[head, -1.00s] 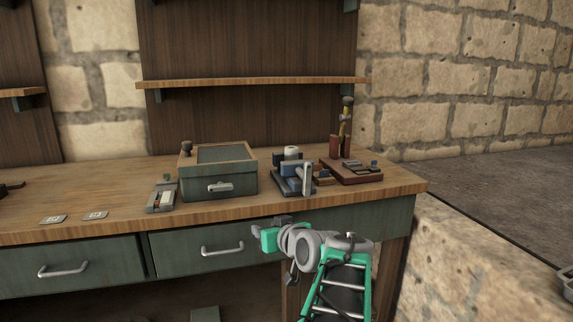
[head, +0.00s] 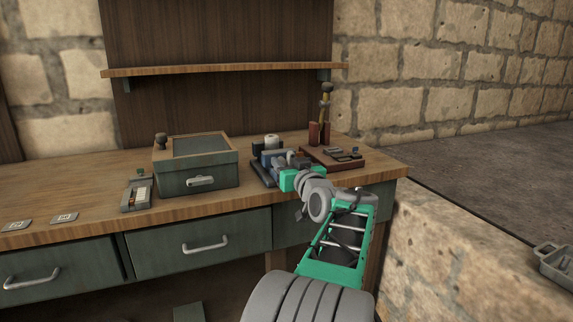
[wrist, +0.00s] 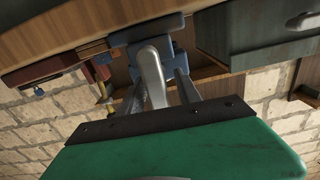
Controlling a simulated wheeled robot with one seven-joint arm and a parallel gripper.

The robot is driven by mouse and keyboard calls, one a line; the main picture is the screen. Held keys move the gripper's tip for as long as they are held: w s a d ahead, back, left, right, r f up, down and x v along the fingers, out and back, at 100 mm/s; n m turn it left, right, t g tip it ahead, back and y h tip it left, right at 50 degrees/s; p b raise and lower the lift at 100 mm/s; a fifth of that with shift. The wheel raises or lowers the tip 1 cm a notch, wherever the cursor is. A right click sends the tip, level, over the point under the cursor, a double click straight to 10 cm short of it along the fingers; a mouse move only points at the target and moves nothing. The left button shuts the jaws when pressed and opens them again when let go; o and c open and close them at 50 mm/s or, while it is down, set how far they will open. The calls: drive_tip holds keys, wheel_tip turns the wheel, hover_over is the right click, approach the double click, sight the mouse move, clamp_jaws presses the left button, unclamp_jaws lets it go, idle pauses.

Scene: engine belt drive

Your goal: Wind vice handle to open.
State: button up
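The blue vice (head: 267,158) stands on the workbench near its right end, partly hidden behind my gripper in the head view. In the wrist view the vice (wrist: 173,23) is at the top centre, with its silver handle (wrist: 151,72) pointing down toward my gripper. My gripper (wrist: 159,78) is open, with one finger on each side of the handle. Gaps show between handle and fingers, so it does not look gripped. In the head view my green gripper (head: 289,180) is right at the front of the vice; its fingertips are hard to make out there.
A green box (head: 197,182) with a drawer handle stands left of the vice. A red-brown tool board (head: 318,158) lies to its right. The workbench front edge (head: 100,229) and drawers (head: 205,246) are below. A stone ledge (head: 440,260) is at right.

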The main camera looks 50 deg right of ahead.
clamp_jaws()
drive_tip(key=shift+f, duration=0.15)
idle(0.4)
drive_tip(key=shift+f+b, duration=0.15)
drive_tip(key=shift+b, duration=0.55)
drive_tip(key=shift+r+n, duration=0.25)
drive_tip(key=shift+n, duration=0.05)
unclamp_jaws()
drive_tip(key=v, duration=0.7)
drive_tip(key=shift+s+a+p, duration=0.15)
drive_tip(key=shift+s+p, duration=0.25)
